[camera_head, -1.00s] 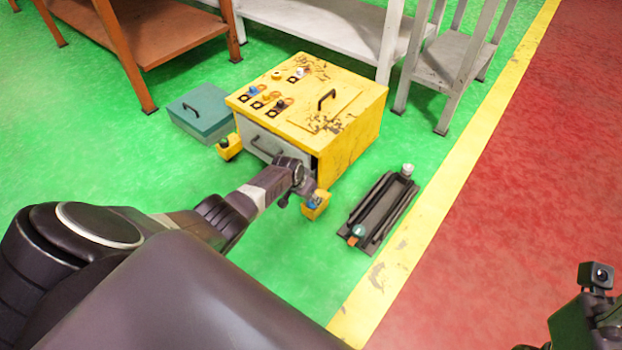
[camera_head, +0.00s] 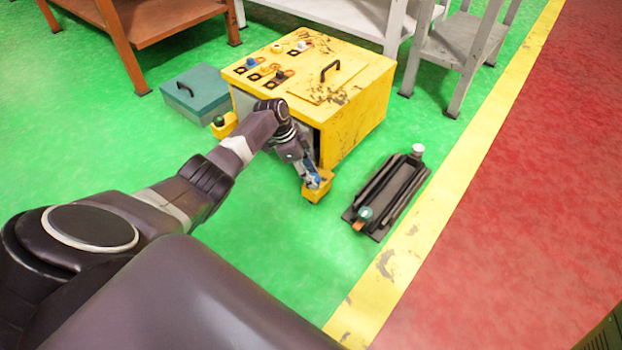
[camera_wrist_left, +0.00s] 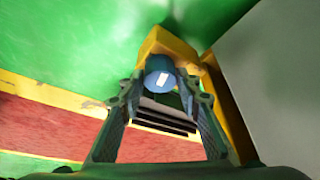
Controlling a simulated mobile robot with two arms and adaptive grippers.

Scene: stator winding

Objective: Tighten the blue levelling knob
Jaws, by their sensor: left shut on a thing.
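The blue levelling knob (camera_wrist_left: 161,77) sits on a yellow foot bracket at the low front corner of the yellow machine (camera_head: 350,115). In the head view the bracket (camera_head: 317,190) shows just below my left gripper (camera_head: 312,181). In the left wrist view the fingers of my left gripper (camera_wrist_left: 160,98) close on the knob from both sides, and a white mark shows on its top. In the head view my gripper mostly hides the knob. My right gripper is not in view.
A black tray-like rack (camera_head: 388,198) lies on the floor right of the foot. A teal box (camera_head: 195,92) and another foot with a dark green knob (camera_head: 222,124) are at the left. Grey tables stand behind. Green floor is free in front.

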